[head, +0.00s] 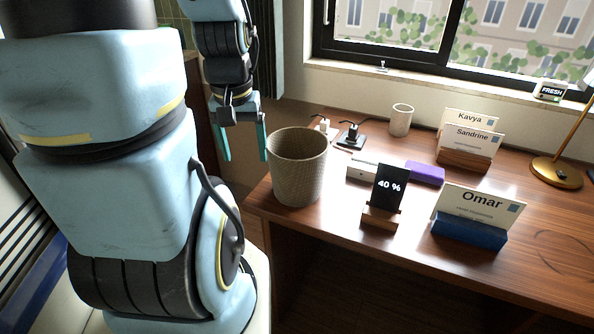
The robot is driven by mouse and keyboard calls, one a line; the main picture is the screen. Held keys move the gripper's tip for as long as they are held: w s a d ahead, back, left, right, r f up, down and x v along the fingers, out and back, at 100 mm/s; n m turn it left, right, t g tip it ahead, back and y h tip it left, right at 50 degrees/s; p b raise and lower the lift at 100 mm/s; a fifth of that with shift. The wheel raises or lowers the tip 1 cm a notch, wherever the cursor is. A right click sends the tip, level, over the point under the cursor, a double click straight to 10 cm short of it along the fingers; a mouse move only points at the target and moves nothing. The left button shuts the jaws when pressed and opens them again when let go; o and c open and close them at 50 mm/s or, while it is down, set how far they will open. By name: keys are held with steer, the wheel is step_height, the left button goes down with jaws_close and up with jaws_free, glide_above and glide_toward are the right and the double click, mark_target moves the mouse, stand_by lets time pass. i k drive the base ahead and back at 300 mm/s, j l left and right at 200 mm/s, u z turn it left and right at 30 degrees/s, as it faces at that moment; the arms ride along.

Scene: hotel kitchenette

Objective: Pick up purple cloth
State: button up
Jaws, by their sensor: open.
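The purple cloth (426,173) lies folded on the wooden desk, behind the small dark sign and to the right of a white box-like item. Its front left part is partly hidden by the sign. My gripper (242,145) hangs at the upper left, its two teal fingers pointing down and apart. It is open and empty, left of the woven basket and well away from the cloth.
A woven basket (297,166) stands at the desk's left edge. A white cup (401,120) and lamp base (556,173) stand farther back.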

mark_target(433, 176)
steer(key=z, duration=1.9)
steer(key=u, duration=1.65)
steer(key=k+l+u, duration=0.1)
steer(key=l+u, duration=0.15)
steer(key=l, duration=0.15)
steer(key=k+l+u, duration=0.1)
steer(key=l+u, duration=0.15)
steer(key=l, duration=0.2)
steer(key=k+l+u, duration=0.25)
steer(key=i+l, duration=0.1)
